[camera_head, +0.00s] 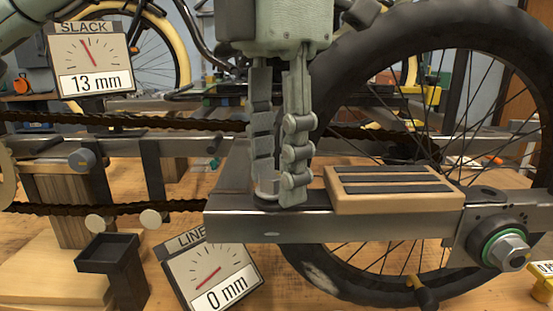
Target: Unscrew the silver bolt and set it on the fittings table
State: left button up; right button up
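My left gripper (280,192) points straight down in the middle of the head view. Its fingertips are at the top of the grey metal rail (345,226), near the rail's left end. The two fingers are close together, and a pale silvery piece shows low at the left finger. I cannot tell whether it is the silver bolt or part of the fingertip, nor whether the fingers grip anything. A large silver hex nut (508,249) sits on the wheel axle at the right. No surface is clearly identifiable as the fittings table. My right gripper is not in view.
A wooden block with dark strips (395,188) lies on the rail, just right of the gripper. The SLACK gauge (91,60) reads 13 mm; the LINE gauge (212,275) reads 0 mm. A dark open box (112,270), chain (130,209) and large wheel (525,75) surround the rail.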

aim_at(278, 174)
pick_arm(q)
jog(key=m, duration=0.6)
jog(key=shift+s, duration=0.15)
jog(key=m, duration=0.4)
jog(key=shift+s+m, duration=0.1)
jog(key=shift+m, duration=0.3)
jog(key=c, duration=0.6)
jog(key=n, duration=0.5)
jog(key=shift+n, duration=0.4)
jog(key=shift+c, duration=0.2)
jog(key=shift+r, duration=0.2)
jog(key=shift+r+p, duration=0.35)
jog(key=shift+r, duration=1.7)
